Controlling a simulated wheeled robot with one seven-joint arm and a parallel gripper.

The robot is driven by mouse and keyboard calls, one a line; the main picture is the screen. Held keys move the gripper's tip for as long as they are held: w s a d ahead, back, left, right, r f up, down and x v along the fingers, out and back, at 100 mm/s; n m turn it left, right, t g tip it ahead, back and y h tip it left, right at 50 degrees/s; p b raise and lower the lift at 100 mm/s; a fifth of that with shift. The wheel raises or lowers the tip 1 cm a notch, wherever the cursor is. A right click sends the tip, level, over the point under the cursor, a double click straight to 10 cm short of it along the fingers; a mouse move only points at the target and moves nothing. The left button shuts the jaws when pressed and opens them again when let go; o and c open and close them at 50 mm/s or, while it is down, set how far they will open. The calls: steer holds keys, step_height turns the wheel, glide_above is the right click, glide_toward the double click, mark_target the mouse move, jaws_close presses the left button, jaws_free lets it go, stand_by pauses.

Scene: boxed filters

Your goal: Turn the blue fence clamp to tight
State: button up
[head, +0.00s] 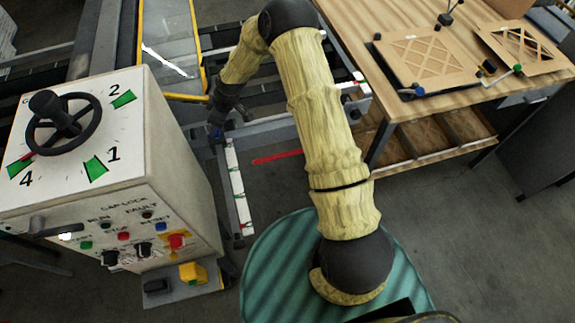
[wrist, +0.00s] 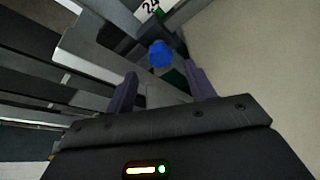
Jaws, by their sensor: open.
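The blue fence clamp (wrist: 160,54) shows in the wrist view as a round, faceted blue knob on a grey rail, near a white scale marked 24. My gripper (wrist: 161,82) is open, with its two purple fingers apart. The knob appears beyond the fingertips, between them in the picture and a little towards the top; I see no contact. In the head view my gripper (head: 217,130) is at the end of my arm, beside the control cabinet and over the fence rail. A small bit of blue shows there, mostly hidden by the gripper.
A white control cabinet (head: 180,160) with a black handwheel (head: 62,124) and buttons stands close on the left. A white scale bar (head: 238,188) runs towards me below the gripper. A wooden table (head: 400,125) with lattice-panelled frames stands on the right. Grey floor lies between.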

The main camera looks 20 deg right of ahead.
steer(key=b+v, duration=0.4)
steer(key=v, duration=0.8)
steer(key=s+d+f+m+h+b, duration=0.1)
steer(key=s+d+f+m+b, duration=0.1)
steer(key=s, duration=0.5)
steer(key=s+d+f+m+h+b, duration=0.1)
steer(key=s+d+f+m+b, duration=0.2)
steer(key=s+d+b, duration=0.3)
steer(key=s+d+f+m+h+b, duration=0.1)
steer(key=s+d+f+m+b, duration=0.2)
steer(key=s+m+b, duration=0.2)
steer(key=s, duration=0.3)
steer(key=shift+s+d+h+b, duration=0.3)
steer(key=shift+d, duration=0.1)
steer(key=shift+f, duration=0.1)
steer(key=s, duration=0.1)
steer(key=s+d+m, duration=0.1)
steer(key=s, duration=0.1)
steer(key=shift+s+m, duration=0.1)
steer(key=shift+m, duration=0.2)
steer(key=shift+w, duration=0.2)
steer(key=c, duration=0.3)
steer(key=shift+c, duration=0.4)
